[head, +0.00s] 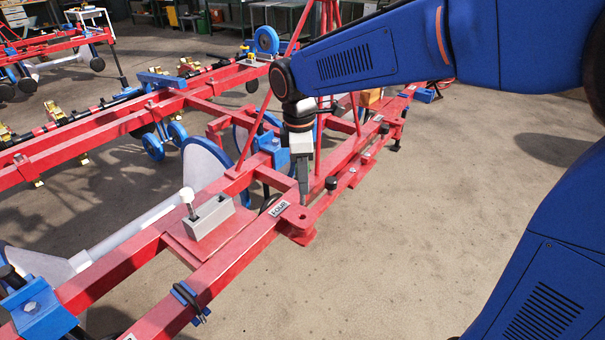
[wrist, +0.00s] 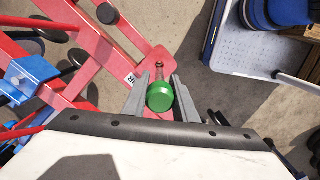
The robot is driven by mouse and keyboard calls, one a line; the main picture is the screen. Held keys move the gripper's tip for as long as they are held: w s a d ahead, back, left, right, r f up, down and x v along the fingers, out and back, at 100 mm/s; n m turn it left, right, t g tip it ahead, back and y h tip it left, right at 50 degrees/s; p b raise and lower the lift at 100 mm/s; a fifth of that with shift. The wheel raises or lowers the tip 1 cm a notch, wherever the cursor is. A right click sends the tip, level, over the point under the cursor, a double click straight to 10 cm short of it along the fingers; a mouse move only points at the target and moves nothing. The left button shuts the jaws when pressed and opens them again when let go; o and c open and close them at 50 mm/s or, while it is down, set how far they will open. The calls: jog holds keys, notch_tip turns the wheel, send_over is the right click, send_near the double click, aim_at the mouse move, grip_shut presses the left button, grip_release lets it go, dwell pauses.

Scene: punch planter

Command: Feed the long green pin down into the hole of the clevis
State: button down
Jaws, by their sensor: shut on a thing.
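The long green pin (wrist: 160,97) is between the two grey fingers of my gripper (wrist: 159,92) in the wrist view. Its round green head faces the camera and its thinner grey shank points away toward the red clevis (wrist: 152,54). A small dark spot near the shank's far end lies over the clevis's rounded end; I cannot tell whether the tip is in the hole. In the head view my gripper (head: 303,178) points down just behind the clevis's rounded end (head: 298,217), where a dark hole shows. No green of the pin shows there.
A red frame (head: 230,260) runs diagonally, with a labelled beam beside the clevis. A grey block (head: 208,216) with a white-knobbed pin (head: 187,196) stands on it. A black knob (head: 331,183) and red struts rise close to my gripper. Bare floor lies at right.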

aim_at(303, 204)
jog(key=shift+f, duration=2.1)
jog(key=shift+f, duration=3)
jog(key=shift+r, duration=1.2)
jog(key=shift+f, duration=1.35)
dwell(0.3)
